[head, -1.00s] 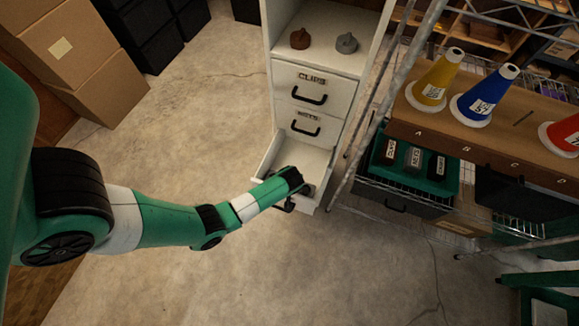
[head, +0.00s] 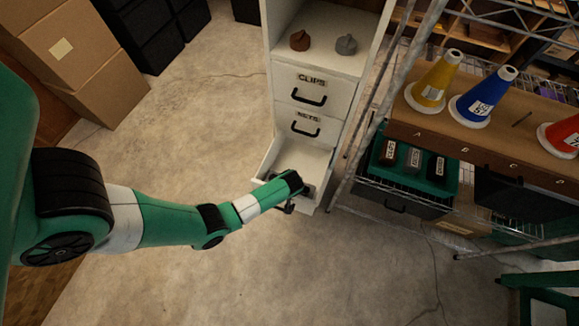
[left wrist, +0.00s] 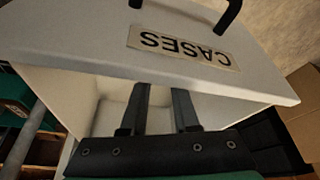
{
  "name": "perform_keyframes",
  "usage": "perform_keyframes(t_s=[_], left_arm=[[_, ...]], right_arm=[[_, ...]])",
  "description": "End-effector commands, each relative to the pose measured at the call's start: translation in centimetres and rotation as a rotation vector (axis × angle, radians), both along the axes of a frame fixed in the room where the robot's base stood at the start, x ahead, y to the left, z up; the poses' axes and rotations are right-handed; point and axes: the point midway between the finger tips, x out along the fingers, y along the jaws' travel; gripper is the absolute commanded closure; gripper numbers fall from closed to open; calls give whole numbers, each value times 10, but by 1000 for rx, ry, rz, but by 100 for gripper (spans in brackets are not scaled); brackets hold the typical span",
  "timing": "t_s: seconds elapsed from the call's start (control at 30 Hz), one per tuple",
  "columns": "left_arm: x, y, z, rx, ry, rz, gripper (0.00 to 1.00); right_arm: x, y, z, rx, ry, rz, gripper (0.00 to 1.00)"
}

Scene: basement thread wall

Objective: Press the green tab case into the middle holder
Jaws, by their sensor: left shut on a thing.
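The open bottom drawer (head: 305,158) of the white cabinet shows a pale inside. Its front, labelled CASES (left wrist: 183,47), appears upside down in the left wrist view. My left gripper (head: 300,184) is at the drawer's front edge. In the left wrist view its two dark fingers (left wrist: 161,92) reach to the drawer front's top edge, a gap between them. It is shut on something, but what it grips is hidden. I see no green tab on any case. Red, grey and black labelled cases (head: 413,158) stand in a green tray (head: 449,181) on the shelf. My right gripper is not in view.
Drawers labelled CLIPS (head: 313,92) and NETS (head: 306,122) are shut above. A metal rack post (head: 357,140) stands close right of the cabinet. Yellow (head: 433,80) and blue (head: 484,98) cones stand on the rack's board. Floor is clear left of the cabinet.

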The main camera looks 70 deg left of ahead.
Motion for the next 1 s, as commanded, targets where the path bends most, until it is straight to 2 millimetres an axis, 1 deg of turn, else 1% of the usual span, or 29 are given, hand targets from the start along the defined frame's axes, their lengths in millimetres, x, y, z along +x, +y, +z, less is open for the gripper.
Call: perform_keyframes(t_s=[0.27,0.63,0.77,0.8,0.87,0.9,1.0], left_arm=[[0,0,-1,0,0,0,100],[0,0,-12,0,1,-1,100],[0,0,-11,-1,2,-1,100],[0,0,-11,-1,2,-1,69],[0,0,-12,-1,2,-1,59],[-1,0,-12,-2,2,-1,51],[-1,0,-12,-2,2,-1,36]], right_arm=[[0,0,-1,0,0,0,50],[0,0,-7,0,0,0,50],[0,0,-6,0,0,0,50],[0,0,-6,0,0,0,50],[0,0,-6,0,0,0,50],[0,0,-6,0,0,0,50],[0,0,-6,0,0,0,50]])
